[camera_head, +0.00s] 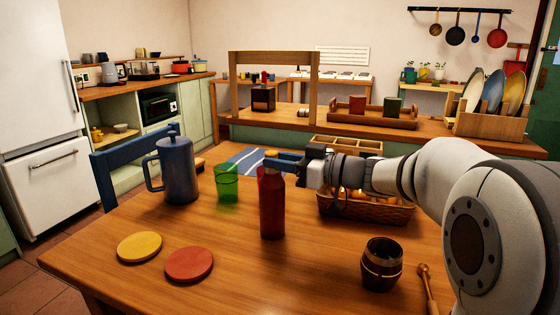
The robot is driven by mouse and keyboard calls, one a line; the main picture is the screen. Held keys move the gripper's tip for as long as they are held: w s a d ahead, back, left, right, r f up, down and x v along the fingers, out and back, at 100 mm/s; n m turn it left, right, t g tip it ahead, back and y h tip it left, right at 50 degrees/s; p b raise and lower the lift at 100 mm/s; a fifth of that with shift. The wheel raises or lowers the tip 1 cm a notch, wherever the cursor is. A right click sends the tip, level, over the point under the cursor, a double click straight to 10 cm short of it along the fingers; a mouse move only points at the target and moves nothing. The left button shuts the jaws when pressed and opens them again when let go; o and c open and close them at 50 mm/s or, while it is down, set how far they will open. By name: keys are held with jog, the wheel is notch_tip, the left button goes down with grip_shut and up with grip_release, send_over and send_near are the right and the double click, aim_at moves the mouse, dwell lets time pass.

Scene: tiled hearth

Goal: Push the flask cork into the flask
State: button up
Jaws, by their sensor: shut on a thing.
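The flask (272,205) is a red bottle with a narrowing neck, standing upright on the wooden table. My gripper (276,163) reaches in from the right, level with the flask's top, its dark fingers pointing left over the mouth. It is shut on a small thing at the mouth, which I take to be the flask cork. The fingers hide most of it, and I cannot tell how deep it sits in the neck.
On the table (225,275) stand a blue jug (177,172), a green glass (227,184), yellow (139,247) and red (189,264) discs, and a dark barrel mug (382,264). A wooden dipper (428,290) lies at right. A wicker basket (385,212) stands behind, under my arm.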

jog(key=o, duration=1)
jog(key=shift+f, duration=0.25)
jog(key=shift+o, duration=0.2)
jog(key=shift+o, duration=1.2)
jog(key=shift+s+d+f, duration=0.1)
jog(key=shift+d, duration=0.1)
jog(key=shift+a+b, duration=0.15)
jog(key=shift+b, duration=0.85)
jog(key=shift+o, duration=0.2)
jog(key=o, duration=0.8)
jog(key=shift+w, duration=0.2)
jog(key=shift+c, duration=0.2)
